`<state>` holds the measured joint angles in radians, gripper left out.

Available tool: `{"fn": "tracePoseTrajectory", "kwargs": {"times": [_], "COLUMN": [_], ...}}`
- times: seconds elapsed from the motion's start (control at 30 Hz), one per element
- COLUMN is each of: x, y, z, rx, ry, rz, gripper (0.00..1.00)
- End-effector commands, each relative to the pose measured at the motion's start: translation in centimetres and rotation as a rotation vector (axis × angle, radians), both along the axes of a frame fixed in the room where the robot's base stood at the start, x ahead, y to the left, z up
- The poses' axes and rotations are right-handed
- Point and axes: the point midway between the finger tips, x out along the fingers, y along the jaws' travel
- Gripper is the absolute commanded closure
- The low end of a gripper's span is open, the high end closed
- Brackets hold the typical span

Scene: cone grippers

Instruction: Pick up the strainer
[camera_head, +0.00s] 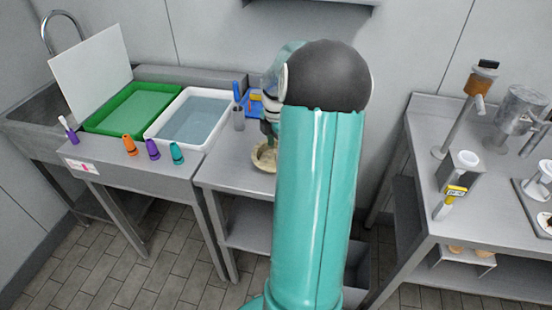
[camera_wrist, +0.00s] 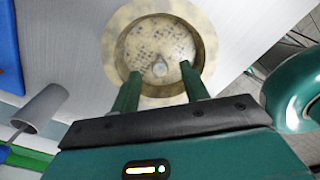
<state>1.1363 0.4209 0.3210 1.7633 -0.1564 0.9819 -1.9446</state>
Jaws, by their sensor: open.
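The strainer (camera_wrist: 150,28) is a round, beige, stained disc or shallow bowl with a wide rim, dark holes in its middle and a small pale knob. In the head view the strainer (camera_head: 258,163) lies on the grey metal table, partly hidden behind my teal arm. My gripper (camera_wrist: 160,78) is open, its two green fingers over the near part of the strainer, one on each side of the knob. Nothing is held between them. I cannot tell whether the fingertips touch it. In the head view the gripper is mostly hidden by my arm.
A grey cylindrical holder (camera_head: 238,120) and a blue tray (camera_head: 256,106) stand close behind the strainer. To the left are a white basin (camera_head: 152,132), a green tray (camera_head: 92,126) and several small coloured cones. A second table (camera_head: 420,222) with equipment stands at right.

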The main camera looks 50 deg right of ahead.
Motion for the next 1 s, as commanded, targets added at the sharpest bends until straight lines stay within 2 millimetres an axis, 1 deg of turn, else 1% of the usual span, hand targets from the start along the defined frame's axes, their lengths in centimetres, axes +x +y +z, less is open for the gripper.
{"fn": "tracePoseTrajectory", "kwargs": {"times": [0.03,0.1,0.2,0.3,0.47,0.57,0.7,1.0], "x": [-0.1,-0.1,-0.1,0.0,0.0,0.0,0.0,0.0], "y": [0.0,0.0,0.0,0.0,0.0,0.0,0.0,0.0], "z": [-1.0,-2.1,-3.1,-3.4,-3.4,-3.4,-3.4,-3.3], "rx": [0.003,0.005,0.003,0.001,0.0,0.0,0.0,0.0], "ry": [0.002,0.001,0.001,0.0,0.0,0.0,0.0,0.0], "rz": [0.0,0.002,0.003,0.002,0.002,0.002,0.002,0.002], "gripper": [0.55,0.55,0.55,0.55,0.55,0.72,1.0,1.0]}}
